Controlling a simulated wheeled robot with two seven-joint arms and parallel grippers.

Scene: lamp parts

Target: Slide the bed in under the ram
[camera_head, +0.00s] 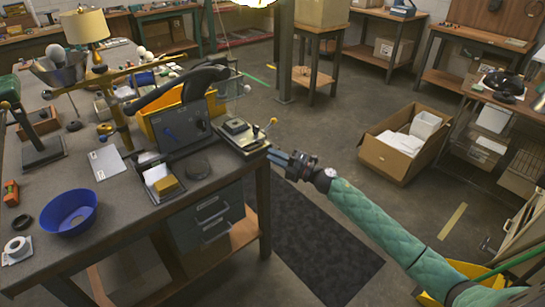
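A low dark unit with a flat bed (243,139) sits at the right end of the workbench, with a small block stacked on it and a yellow-knobbed lever (272,122) at its right. Beside it stands a dark machine housing (184,134) with a blue knob. A thick black curved arm (178,86) rises over the housing; I cannot tell whether it carries the ram. My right gripper (277,157) is at the bench's right edge, fingers pointing left toward the bed unit. Whether it touches the unit, or how far its fingers are apart, is unclear. My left gripper is not in view.
Right of the bench, the floor is open around a dark mat (320,250); a cardboard box (403,145) stands beyond.

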